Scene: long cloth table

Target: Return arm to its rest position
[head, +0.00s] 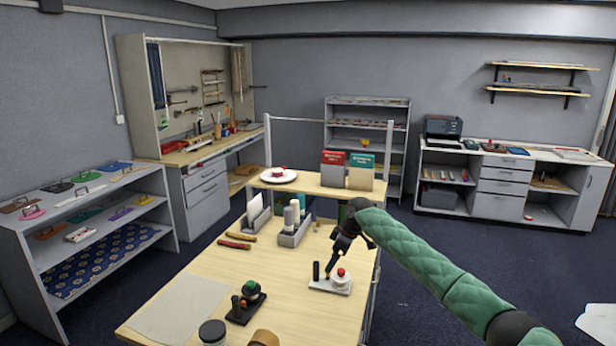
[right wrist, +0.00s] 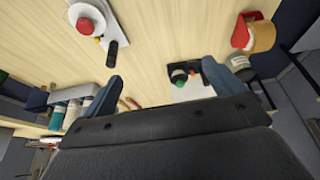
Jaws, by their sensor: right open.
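My right arm in a green quilted sleeve comes in from the right in the head view. Its dark gripper (head: 338,262) hangs over the right side of the wooden table (head: 205,262), near a white-based device with a red-topped round part and a black post (head: 322,288). In the right wrist view the two blue-grey fingertips of the gripper (right wrist: 166,84) are wide apart with nothing held between them. The device's white round part (right wrist: 88,17) shows there at the upper left, apart from the fingers. My left gripper is not in view.
A black stand with a green knob (head: 248,302), a dark-lidded jar (head: 212,333) and a tape roll (head: 264,338) stand at the near edge. A grey holder with bottles (head: 290,236) and red and green boxes (head: 333,168) are farther back. A white sheet (head: 182,305) lies at left.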

